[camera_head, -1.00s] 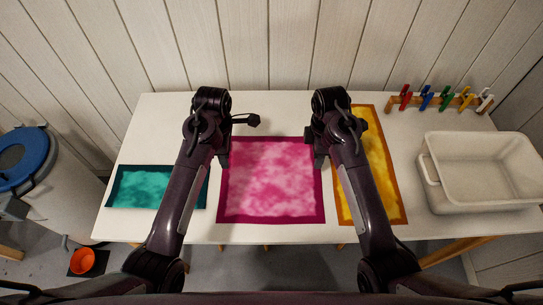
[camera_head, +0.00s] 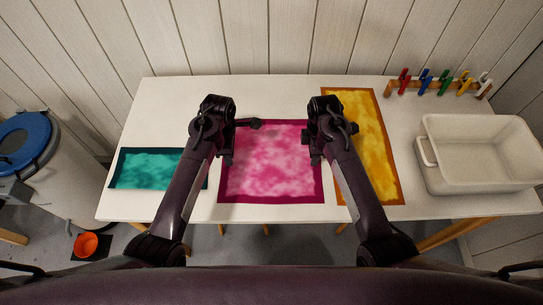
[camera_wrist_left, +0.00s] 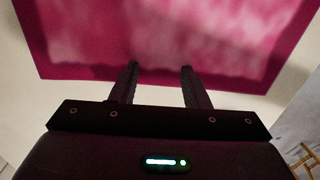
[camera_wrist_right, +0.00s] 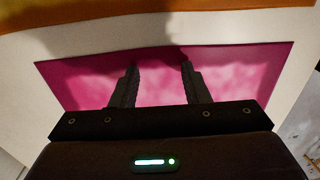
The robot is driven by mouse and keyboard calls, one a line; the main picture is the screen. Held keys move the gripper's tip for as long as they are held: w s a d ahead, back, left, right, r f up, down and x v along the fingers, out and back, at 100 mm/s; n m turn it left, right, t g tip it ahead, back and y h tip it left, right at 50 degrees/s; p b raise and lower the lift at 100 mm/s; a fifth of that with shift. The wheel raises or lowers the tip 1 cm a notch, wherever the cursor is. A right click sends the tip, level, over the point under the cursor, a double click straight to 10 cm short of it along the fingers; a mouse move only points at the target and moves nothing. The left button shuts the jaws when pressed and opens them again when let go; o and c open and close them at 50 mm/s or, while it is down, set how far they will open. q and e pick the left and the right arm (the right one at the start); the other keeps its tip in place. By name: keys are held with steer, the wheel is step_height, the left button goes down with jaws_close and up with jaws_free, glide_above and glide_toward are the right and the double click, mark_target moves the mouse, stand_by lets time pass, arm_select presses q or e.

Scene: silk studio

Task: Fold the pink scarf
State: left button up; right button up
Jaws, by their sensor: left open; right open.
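The pink scarf (camera_head: 270,170) lies flat and spread out on the white table, with a darker magenta border. It also shows in the left wrist view (camera_wrist_left: 165,35) and the right wrist view (camera_wrist_right: 158,85). My left gripper (camera_head: 228,160) is over the scarf's left edge; its open, empty fingers (camera_wrist_left: 160,72) point across the dark border. My right gripper (camera_head: 314,160) is over the scarf's right edge; its open fingers (camera_wrist_right: 160,68) are empty and overlap the pink in its view. I cannot tell whether either gripper touches the cloth. My arms hide parts of both side edges.
A folded-looking teal cloth (camera_head: 148,168) lies left and a long yellow cloth (camera_head: 368,135) lies close on the right. A white bin (camera_head: 480,185) and a rack of coloured clips (camera_head: 440,88) stand farther right. The table's back left (camera_head: 170,105) is clear.

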arm_select(q)
steer(key=shift+f, duration=0.15)
arm_select(e)
steer(key=shift+f, duration=0.15)
arm_select(q)
jaws_close()
arm_select(e)
jaws_close()
